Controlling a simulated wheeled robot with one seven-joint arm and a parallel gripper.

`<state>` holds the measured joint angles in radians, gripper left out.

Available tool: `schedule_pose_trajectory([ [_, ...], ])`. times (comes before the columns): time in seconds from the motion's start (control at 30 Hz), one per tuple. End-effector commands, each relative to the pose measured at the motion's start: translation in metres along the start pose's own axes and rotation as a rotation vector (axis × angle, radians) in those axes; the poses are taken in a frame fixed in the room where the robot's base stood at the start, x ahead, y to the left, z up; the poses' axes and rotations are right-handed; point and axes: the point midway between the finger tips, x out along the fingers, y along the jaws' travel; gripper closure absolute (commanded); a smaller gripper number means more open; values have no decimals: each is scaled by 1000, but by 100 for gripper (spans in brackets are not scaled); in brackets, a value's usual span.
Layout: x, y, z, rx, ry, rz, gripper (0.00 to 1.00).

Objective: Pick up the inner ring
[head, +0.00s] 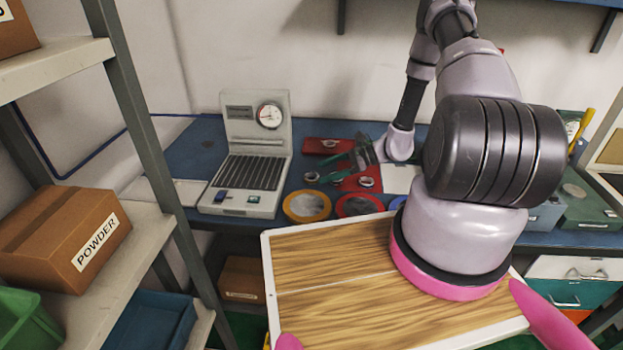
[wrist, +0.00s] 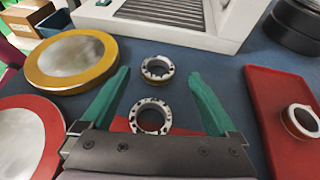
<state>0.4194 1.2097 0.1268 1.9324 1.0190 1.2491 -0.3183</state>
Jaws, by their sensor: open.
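Three small metal rings show, and I cannot tell which is the inner ring. In the wrist view one ring (wrist: 157,69) lies on the blue bench between my fingertips, apart from both. A second ring (wrist: 151,116) lies closer to my palm, over a red patch. A third ring (wrist: 302,120) lies in a red tray (wrist: 285,85) to the right. In the head view they are the ring near the machine (head: 311,177), the ring on red (head: 366,182) and the tray ring (head: 331,144). My gripper (wrist: 158,73) is open, with green fingers and nothing held.
A grey machine with a gauge (head: 254,160) stands left of the rings. A yellow-rimmed disc (head: 307,205) and a red-rimmed disc (head: 360,205) lie along the bench's front. Dark round parts (wrist: 295,25) stand beyond the tray. A wooden-topped board (head: 330,260) is in front.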

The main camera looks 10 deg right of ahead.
Motion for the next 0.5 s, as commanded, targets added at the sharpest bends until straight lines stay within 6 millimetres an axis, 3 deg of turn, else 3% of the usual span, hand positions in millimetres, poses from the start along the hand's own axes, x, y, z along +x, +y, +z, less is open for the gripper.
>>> schedule_pose_trajectory([
  [0.2, 30, 2, -1, 0, 0, 1, 6],
  [0.5, 35, 2, -1, 0, 0, 0, 6],
])
